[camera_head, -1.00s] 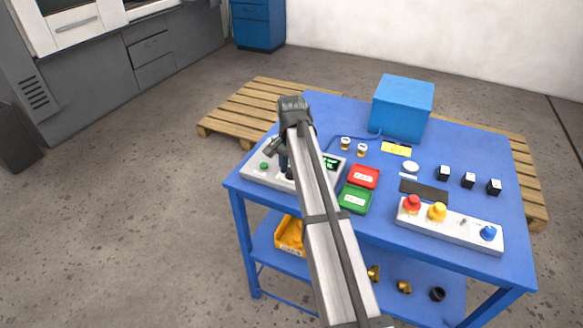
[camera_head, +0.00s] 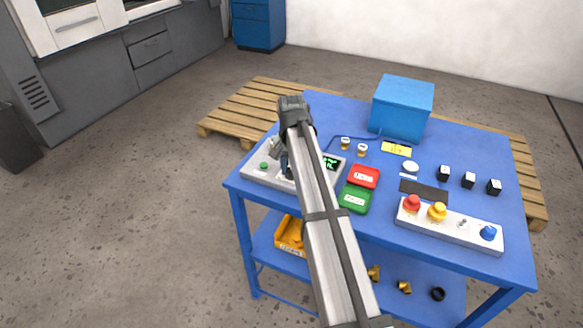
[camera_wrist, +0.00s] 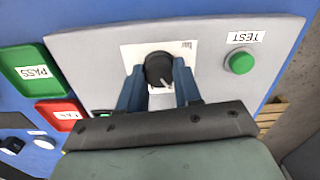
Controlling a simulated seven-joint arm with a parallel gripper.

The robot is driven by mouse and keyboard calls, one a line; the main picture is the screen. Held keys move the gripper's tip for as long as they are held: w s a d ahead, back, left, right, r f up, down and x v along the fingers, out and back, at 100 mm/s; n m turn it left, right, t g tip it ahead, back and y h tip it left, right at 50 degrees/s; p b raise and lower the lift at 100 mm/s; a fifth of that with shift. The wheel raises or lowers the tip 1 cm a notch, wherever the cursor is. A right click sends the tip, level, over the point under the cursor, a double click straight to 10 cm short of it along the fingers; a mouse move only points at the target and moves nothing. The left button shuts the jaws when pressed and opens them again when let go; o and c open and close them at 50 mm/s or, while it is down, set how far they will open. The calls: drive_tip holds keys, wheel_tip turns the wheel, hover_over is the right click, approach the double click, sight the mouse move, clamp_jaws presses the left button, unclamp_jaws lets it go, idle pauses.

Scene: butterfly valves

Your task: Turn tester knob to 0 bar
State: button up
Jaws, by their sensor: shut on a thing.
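The tester (camera_head: 257,177) is a light grey panel at the left of the blue table, partly hidden by my arm in the head view. In the wrist view its face (camera_wrist: 210,40) carries a round black knob (camera_wrist: 158,68) on a white label and a green TEST button (camera_wrist: 241,62). My gripper (camera_wrist: 159,80) is shut on the knob, with one blue finger on each side. A white pointer mark shows on the knob's lower side. The scale marks are too small to read.
A red FAIL tray (camera_head: 363,177) and a green PASS tray (camera_head: 355,199) lie right of the tester. A white control box (camera_head: 463,238) with red, yellow and blue knobs sits at the front right. A blue box (camera_head: 403,107) stands at the back.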

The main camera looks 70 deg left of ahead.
drive_tip(key=n, duration=0.5)
drive_tip(key=shift+n, duration=0.4)
idle(0.3)
drive_tip(key=o, duration=1)
drive_tip(key=shift+o, duration=0.2)
wheel_tip(320, 180, up, 14)
drive_tip(key=shift+f, duration=0.1)
